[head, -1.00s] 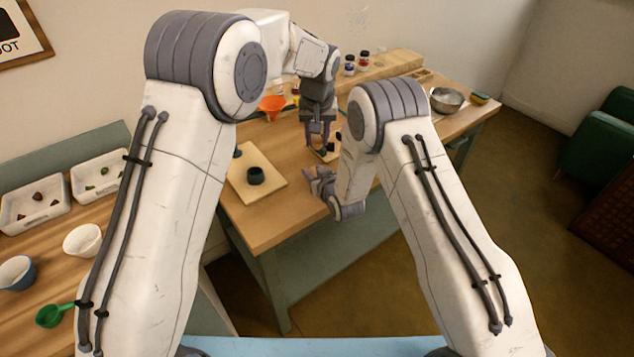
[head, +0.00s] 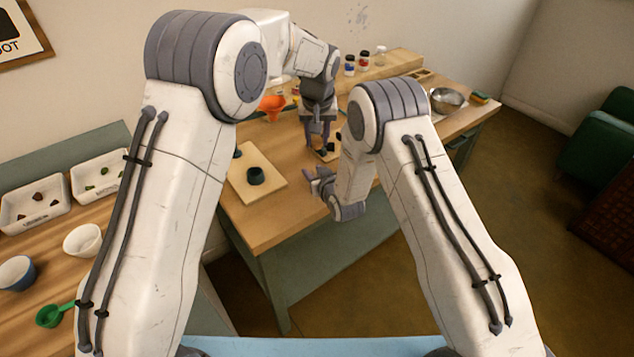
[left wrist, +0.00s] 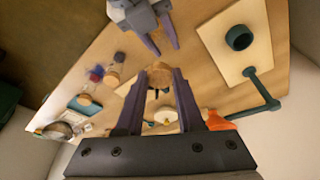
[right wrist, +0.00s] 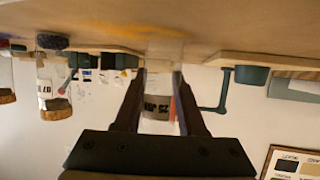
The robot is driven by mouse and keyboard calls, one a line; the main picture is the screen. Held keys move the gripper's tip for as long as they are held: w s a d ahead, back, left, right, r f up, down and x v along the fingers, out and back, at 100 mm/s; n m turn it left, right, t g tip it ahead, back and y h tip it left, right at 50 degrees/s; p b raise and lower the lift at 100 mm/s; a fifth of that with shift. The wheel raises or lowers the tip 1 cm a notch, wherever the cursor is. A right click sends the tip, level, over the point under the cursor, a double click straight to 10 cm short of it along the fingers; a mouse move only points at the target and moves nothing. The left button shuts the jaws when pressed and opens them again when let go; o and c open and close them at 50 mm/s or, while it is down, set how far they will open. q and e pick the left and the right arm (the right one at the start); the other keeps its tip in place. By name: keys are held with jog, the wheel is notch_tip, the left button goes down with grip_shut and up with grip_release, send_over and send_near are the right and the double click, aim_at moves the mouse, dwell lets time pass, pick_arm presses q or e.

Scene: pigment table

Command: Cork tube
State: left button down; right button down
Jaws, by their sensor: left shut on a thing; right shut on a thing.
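My left gripper (head: 320,148) is low over the far table, and its fingers (left wrist: 158,76) are shut on a round tan cork (left wrist: 160,71) in the left wrist view. My right gripper (head: 314,180) is in front of and below it in the head view. The right gripper also shows at the top of the left wrist view (left wrist: 165,45), close beside the cork. I cannot tell whether cork and tube touch.
A pale board (head: 270,188) with a dark round cup (head: 256,175) lies to the left. An orange funnel (head: 272,103), small jars (head: 350,65) and a metal bowl (head: 446,97) stand farther back. White trays (head: 35,203) are on the left table. The far table's front corner is clear.

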dwell(0.5)
pick_arm(q)
send_over(317, 165)
jog(key=s, duration=0.2)
jog(key=shift+f, duration=2.5)
jog(key=shift+f, duration=0.1)
jog(key=shift+f, duration=0.8)
jog(key=shift+f, duration=0.9)
jog(key=shift+r, duration=0.35)
jog(key=shift+f, duration=0.5)
dwell(0.7)
jog(key=shift+r, duration=0.15)
jog(key=shift+s+r, duration=0.1)
jog(key=shift+r, duration=0.1)
